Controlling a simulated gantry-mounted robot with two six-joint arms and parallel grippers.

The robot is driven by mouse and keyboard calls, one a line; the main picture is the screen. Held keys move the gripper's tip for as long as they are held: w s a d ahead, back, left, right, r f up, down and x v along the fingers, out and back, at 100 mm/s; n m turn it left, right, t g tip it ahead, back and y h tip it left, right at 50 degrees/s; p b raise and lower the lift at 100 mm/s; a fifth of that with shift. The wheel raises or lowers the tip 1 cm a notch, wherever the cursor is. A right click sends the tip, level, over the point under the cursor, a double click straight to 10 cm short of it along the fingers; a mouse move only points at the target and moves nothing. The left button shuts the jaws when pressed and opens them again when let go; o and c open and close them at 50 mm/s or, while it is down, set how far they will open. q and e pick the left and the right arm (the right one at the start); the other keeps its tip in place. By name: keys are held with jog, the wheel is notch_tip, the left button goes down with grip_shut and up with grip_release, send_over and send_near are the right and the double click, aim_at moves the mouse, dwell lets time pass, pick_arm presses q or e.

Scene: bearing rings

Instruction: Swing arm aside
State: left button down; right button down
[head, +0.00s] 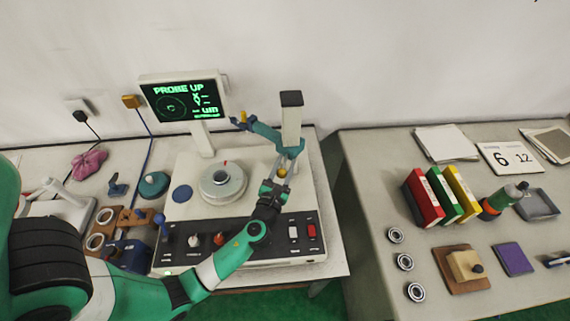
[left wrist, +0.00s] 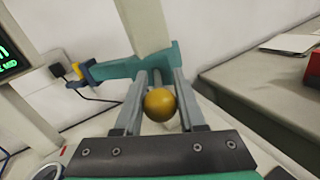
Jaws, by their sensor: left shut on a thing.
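The teal swing arm (head: 265,130) sticks out to the left from the square post (head: 291,118) of the measuring machine (head: 185,225). A small yellow and blue part sits at its free end. In the left wrist view the swing arm (left wrist: 118,69) crosses in front of the wall. My left gripper (head: 278,178) is shut on the yellow ball knob (left wrist: 160,104), which sits between its two fingers near the post. The round turntable (head: 222,181) with a ring-shaped top lies left of my gripper, not under the arm's free end. My right gripper is not in view.
The screen (head: 184,97) reads "PROBE UP" and stands behind the turntable. Switches line the machine's front panel. Ring stands (head: 103,217) and a pink cloth (head: 88,161) lie left. The right table holds bearings (head: 405,262), binders (head: 423,198) and a calendar (head: 508,157).

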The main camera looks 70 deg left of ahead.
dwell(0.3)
pick_arm(q)
jog(key=shift+s+a+r+p, duration=0.15)
jog(key=shift+p, duration=0.15)
jog(key=shift+s+a+p, duration=0.4)
jog(key=shift+s+a, duration=0.05)
jog(key=shift+s, duration=0.1)
jog(key=c, duration=0.5)
grip_release()
jog(key=v, duration=1.1)
jog(key=shift+s+d, duration=0.2)
jog(key=shift+d, duration=0.05)
